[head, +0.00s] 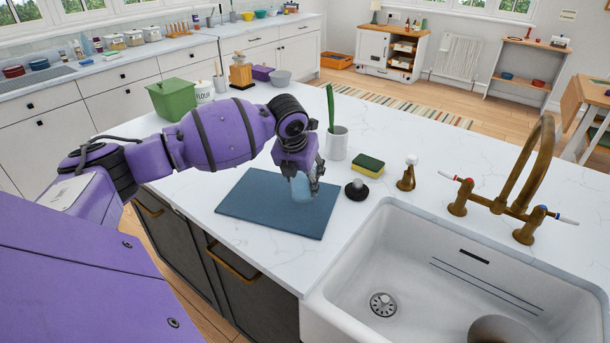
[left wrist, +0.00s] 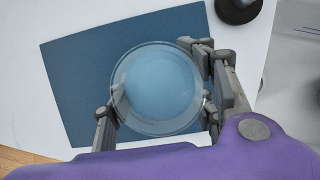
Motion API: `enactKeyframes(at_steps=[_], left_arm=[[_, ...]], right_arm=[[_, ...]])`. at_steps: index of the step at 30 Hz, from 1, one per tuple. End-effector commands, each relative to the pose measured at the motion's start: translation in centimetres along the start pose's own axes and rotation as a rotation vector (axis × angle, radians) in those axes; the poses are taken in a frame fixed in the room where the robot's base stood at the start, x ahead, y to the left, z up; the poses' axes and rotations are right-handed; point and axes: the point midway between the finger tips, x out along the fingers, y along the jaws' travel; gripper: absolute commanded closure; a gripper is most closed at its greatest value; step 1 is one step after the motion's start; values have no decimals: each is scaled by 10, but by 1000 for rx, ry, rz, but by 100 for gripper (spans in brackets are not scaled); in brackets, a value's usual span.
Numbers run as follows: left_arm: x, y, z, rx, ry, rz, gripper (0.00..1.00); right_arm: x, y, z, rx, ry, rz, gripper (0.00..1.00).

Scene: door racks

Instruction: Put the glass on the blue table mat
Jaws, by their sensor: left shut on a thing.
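The blue table mat (head: 252,203) lies flat on the white island top, left of the sink. My left gripper (head: 304,184) is over the right part of the mat, pointing down, and is shut on the clear glass (head: 302,190). In the left wrist view the round glass (left wrist: 158,88) sits between the two fingers of my left gripper (left wrist: 160,112), with the mat (left wrist: 80,75) beneath it. I cannot tell whether the glass base touches the mat. My right gripper is not in view.
A black stopper (head: 356,190) stands just right of the mat. A white cup with a green plant (head: 337,143) and a sponge (head: 368,164) are behind it. The white sink (head: 345,262) and brass tap (head: 520,190) are at right. A green bin (head: 172,98) stands far left.

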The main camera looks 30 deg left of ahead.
Motion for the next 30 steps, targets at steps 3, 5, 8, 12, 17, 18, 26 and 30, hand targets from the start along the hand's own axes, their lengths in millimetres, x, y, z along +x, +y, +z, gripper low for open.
enactKeyframes(at_steps=[3,5,8,12,17,18,26,30], left_arm=[[16,-2,-8,1,1,-3,98],[21,-1,-10,1,0,-2,98],[23,-1,-10,2,-2,-2,98],[22,-1,-10,2,-2,-2,98],[26,-1,-12,2,-1,-1,98],[26,-1,-12,2,1,-1,47],[26,-1,-12,2,1,-1,31],[26,-1,-12,2,1,-1,31]], right_arm=[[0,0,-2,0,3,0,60],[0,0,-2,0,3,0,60],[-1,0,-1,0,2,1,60],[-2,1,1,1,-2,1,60],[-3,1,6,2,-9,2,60],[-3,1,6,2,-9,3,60],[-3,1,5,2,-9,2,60],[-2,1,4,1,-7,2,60]])
